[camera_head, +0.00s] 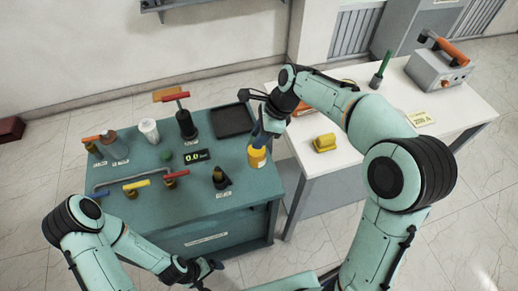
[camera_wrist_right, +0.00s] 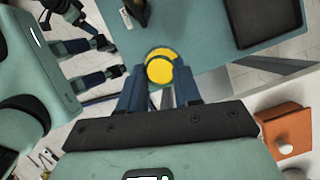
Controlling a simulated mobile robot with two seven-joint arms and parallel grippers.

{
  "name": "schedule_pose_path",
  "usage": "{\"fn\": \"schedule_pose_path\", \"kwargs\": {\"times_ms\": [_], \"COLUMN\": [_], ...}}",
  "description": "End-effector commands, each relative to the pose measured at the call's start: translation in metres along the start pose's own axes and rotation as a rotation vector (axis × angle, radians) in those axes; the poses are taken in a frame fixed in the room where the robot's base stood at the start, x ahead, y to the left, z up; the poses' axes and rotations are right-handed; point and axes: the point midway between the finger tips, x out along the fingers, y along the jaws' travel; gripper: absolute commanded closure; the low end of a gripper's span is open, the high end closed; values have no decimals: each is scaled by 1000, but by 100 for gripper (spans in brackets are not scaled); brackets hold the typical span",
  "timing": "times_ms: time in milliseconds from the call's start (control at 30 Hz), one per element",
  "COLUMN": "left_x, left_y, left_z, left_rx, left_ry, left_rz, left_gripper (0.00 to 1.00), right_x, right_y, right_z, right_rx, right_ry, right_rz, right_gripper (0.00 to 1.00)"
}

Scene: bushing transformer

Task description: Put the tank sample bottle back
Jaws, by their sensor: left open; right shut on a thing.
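A yellow bottle (camera_head: 257,156), which I take to be the tank sample bottle, is at the right edge of the teal bench (camera_head: 235,195). My right gripper (camera_head: 262,138) reaches down to it and is shut on its upper part. In the right wrist view the bottle (camera_wrist_right: 160,68) shows as overlapping yellow rounds between the blue fingertips (camera_wrist_right: 160,88). I cannot tell whether its base touches the bench top. My left gripper (camera_head: 208,270) is open and empty, low in front of the bench.
A dark square tray (camera_head: 234,120) lies at the bench's back right. A small black-and-brass fitting (camera_head: 220,178) stands left of the bottle. Valves with coloured handles, a grey bottle (camera_head: 115,145) and a white container (camera_head: 149,130) stand further left. A white table (camera_head: 350,165) with a yellow block (camera_head: 324,143) is right.

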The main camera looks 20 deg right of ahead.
Motion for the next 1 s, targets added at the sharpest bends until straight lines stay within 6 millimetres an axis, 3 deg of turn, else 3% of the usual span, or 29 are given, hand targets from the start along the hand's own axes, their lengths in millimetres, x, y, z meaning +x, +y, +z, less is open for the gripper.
{"fn": "schedule_pose_path", "kwargs": {"times_ms": [167,500,933,967,1000], "left_x": [3,12,13,13,13], "left_y": [-2,-8,-9,-8,-8], "left_z": [2,11,11,11,11], "left_rx": [-1,-5,-5,-5,-5], "left_ry": [-3,-13,-14,-14,-13], "left_rz": [-1,-5,-5,-5,-5], "left_gripper": [8,8,8,8,8], "right_x": [12,59,63,63,63], "right_y": [0,0,-1,-1,-1], "right_z": [-6,-25,-27,-27,-27], "right_rx": [0,0,-1,-1,-1], "right_ry": [0,0,-1,0,0], "right_rz": [-1,0,-2,-2,-2], "right_gripper": [100,100,100,61,48]}}
